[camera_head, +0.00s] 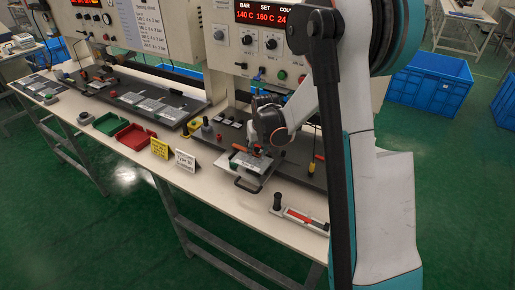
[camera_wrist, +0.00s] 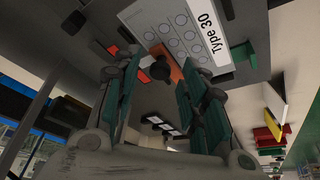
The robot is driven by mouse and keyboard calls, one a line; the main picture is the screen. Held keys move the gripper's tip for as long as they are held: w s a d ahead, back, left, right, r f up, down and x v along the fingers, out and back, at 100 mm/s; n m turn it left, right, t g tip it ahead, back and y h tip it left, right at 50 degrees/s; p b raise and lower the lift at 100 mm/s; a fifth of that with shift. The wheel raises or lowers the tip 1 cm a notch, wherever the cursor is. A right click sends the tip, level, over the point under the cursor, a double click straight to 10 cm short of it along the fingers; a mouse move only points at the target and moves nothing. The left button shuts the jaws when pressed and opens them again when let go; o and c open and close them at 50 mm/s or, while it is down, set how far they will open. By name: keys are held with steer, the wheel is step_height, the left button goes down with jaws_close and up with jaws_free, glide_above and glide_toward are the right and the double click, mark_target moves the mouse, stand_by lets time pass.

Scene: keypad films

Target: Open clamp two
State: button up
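The keypad fixture (camera_head: 246,168) sits on the near bench, with a black loop handle (camera_head: 247,186) at its front. In the wrist view its plate, labelled "Type 30" (camera_wrist: 180,30), shows round key spots at the top. Small orange-red clamp parts (camera_wrist: 146,62) and a dark knob (camera_wrist: 161,70) lie near the plate edge. I cannot tell which clamp is number two. My gripper (camera_wrist: 160,78) is open, its two fingers apart with the clamp parts visible between them. In the head view my gripper (camera_head: 262,143) is low over the fixture's back edge and partly hides the clamps.
A control panel (camera_head: 263,40) stands behind the bench. A tool with a red strip (camera_head: 300,216) lies at front right.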

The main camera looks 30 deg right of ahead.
steer(key=shift+c, duration=0.5)
jaws_close()
